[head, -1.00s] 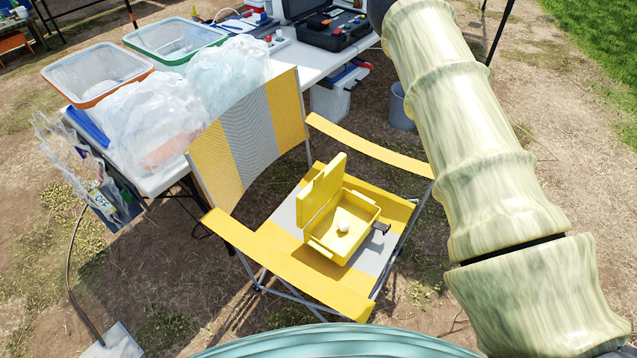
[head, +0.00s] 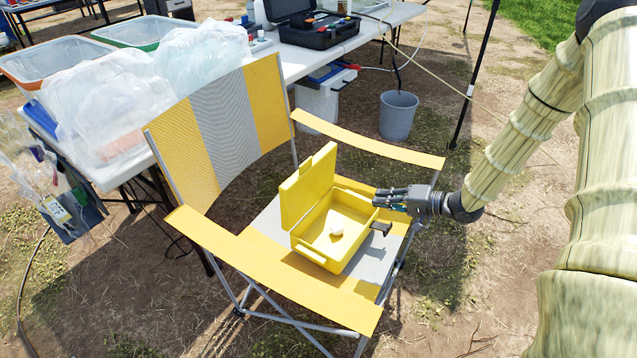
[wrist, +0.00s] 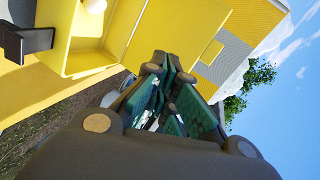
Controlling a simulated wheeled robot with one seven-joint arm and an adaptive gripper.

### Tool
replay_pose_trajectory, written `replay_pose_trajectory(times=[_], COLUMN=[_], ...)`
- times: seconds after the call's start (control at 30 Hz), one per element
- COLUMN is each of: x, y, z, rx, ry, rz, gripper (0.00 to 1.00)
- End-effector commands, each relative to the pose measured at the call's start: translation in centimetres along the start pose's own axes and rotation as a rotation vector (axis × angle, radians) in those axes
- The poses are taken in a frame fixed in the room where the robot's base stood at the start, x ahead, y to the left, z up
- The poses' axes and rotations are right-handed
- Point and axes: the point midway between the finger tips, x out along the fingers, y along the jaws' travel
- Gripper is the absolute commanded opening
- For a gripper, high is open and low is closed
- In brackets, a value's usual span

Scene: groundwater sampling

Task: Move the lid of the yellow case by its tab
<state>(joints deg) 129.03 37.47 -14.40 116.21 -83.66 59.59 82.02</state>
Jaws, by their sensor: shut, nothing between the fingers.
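The yellow case (head: 318,243) stands open on the seat of a yellow and grey folding chair. Its lid (head: 308,187) is raised upright on the side toward the chair's backrest. A small white object (head: 337,229) lies inside the case.
The chair's far armrest (head: 365,145) passes just behind my gripper, and its near armrest (head: 270,270) runs in front of the case. The backrest (head: 222,130) stands behind the lid. A white table (head: 378,22) with bins and bags is farther back. A grey bucket (head: 398,115) stands on the ground.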

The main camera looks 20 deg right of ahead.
Motion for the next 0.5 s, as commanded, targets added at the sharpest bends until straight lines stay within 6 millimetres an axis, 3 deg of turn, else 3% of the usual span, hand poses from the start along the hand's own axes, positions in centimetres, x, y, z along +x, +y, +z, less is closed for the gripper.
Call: replay_pose_trajectory(times=[0.03, 0.2, 0.5], x=[1.2, 3.0, 3.8], y=[0.2, -2.8, -6.7], z=[0.6, 1.6, 2.1], rx=[0.032, 0.123, 0.201], ry=[0.023, 0.077, 0.117], rz=[-0.058, -0.22, -0.377], gripper=[0.0, 0.0, 0.0])
